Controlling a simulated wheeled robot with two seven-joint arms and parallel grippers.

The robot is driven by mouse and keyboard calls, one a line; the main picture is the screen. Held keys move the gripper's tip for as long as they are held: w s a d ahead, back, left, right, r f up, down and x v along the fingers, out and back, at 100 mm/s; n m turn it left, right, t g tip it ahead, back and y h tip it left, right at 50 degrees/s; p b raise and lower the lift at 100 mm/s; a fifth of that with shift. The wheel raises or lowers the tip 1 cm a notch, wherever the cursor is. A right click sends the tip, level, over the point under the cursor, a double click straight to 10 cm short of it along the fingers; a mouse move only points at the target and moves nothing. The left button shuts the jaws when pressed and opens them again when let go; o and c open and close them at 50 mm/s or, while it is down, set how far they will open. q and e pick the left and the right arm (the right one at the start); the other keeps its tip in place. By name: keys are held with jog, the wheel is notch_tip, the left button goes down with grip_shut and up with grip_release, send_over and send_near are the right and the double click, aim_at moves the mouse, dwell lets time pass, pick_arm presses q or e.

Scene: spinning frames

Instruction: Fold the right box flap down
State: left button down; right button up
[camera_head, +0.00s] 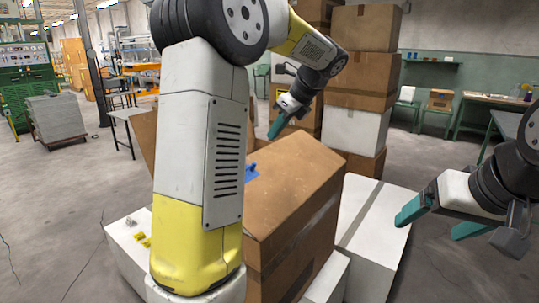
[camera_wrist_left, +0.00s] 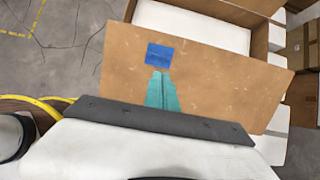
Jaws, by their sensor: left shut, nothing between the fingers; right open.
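A brown cardboard box (camera_head: 318,222) stands in the middle of the head view, partly hidden behind my arm. A brown panel with a blue patch (camera_head: 252,172) lies across its top. Another brown panel (camera_head: 147,132) tilts up at the left. My left gripper (camera_head: 272,134) is shut and empty, pointing down near the box's far edge. In the left wrist view its teal fingers (camera_wrist_left: 158,76) overlap a brown flap (camera_wrist_left: 215,88) just below a blue patch (camera_wrist_left: 160,53); I cannot tell whether they touch. My right gripper (camera_head: 428,223) is open and empty, right of the box.
White boxes (camera_head: 373,213) stand right of the brown box, and another white one (camera_head: 128,257) is at its left. Stacked cartons (camera_head: 362,80) rise behind.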

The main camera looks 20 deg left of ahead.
pick_arm(q)
send_near(246, 173)
jog(key=x, duration=0.3)
jog(key=shift+w+a+f, duration=0.1)
jog(key=shift+w+a, duration=0.05)
jog(key=shift+a, duration=0.1)
dwell(0.3)
jog(key=shift+a+f, duration=0.25)
jog(key=shift+f, duration=0.1)
jog(key=a+f+h, duration=0.1)
jog(key=f, duration=0.1)
jog(key=a+f+h, duration=0.1)
jog(key=f, duration=0.1)
jog(key=w+a+f+g+h, duration=0.1)
jog(key=f, duration=0.1)
jog(key=shift+w, duration=0.1)
jog(key=shift+a+f, duration=0.15)
jog(key=shift+f, duration=0.25)
